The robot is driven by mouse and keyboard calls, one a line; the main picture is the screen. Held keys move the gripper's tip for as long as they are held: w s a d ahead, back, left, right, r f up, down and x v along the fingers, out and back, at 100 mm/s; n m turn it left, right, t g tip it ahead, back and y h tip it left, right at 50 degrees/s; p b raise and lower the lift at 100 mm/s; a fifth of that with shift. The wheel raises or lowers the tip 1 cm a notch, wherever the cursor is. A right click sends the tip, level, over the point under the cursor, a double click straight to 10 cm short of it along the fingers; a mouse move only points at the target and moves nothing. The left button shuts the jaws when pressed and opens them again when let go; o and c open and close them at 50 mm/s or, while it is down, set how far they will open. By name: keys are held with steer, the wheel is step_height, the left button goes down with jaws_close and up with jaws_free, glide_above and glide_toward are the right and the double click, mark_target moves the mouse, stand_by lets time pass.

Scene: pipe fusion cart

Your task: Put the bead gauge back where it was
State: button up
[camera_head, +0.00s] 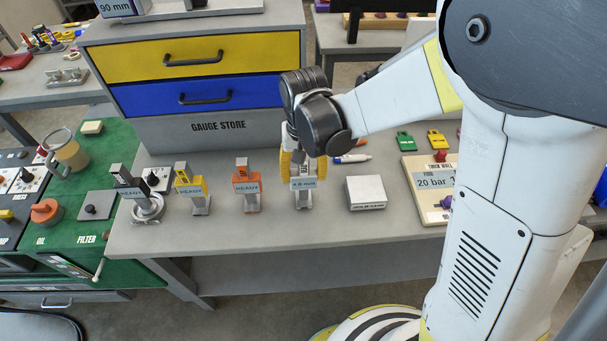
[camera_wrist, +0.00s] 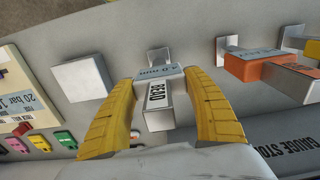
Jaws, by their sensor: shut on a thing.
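The bead gauge (camera_wrist: 160,93) is a grey metal block marked BEAD with a pale 4.0 mm tag. My gripper (camera_wrist: 163,115) is shut on it, one yellow finger on each side. In the head view the gauge (camera_head: 303,198) hangs below or stands under my gripper (camera_head: 301,165), upright, over the bench in line with the other gauges. A metal foot shows at its lower end. I cannot tell whether the foot touches the bench top. My fingers and wrist hide its upper part in the head view.
A small pale block (camera_head: 366,193) lies to the right. The gauge store (camera_head: 205,90) rises behind. The bench (camera_head: 240,232) is clear in front.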

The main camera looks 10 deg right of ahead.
steer(key=shift+f, duration=0.1)
steer(key=o, duration=1.1)
step_height(320, 180, up, 12)
steer(key=p, duration=0.3)
steer(key=s+d+r+t, duration=0.2)
steer(key=s+d, duration=0.1)
steer(key=d, duration=0.1)
steer(key=s+d+r+t, duration=0.2)
steer(key=s+d+r, duration=0.1)
steer(key=s+d, duration=0.1)
steer(key=s+d+r+t, duration=0.2)
steer(key=s+d+t, duration=0.1)
steer(key=d, duration=0.2)
steer(key=shift+s+d+r, duration=0.15)
steer(key=shift+s+d, duration=0.1)
steer(key=shift+s, duration=0.15)
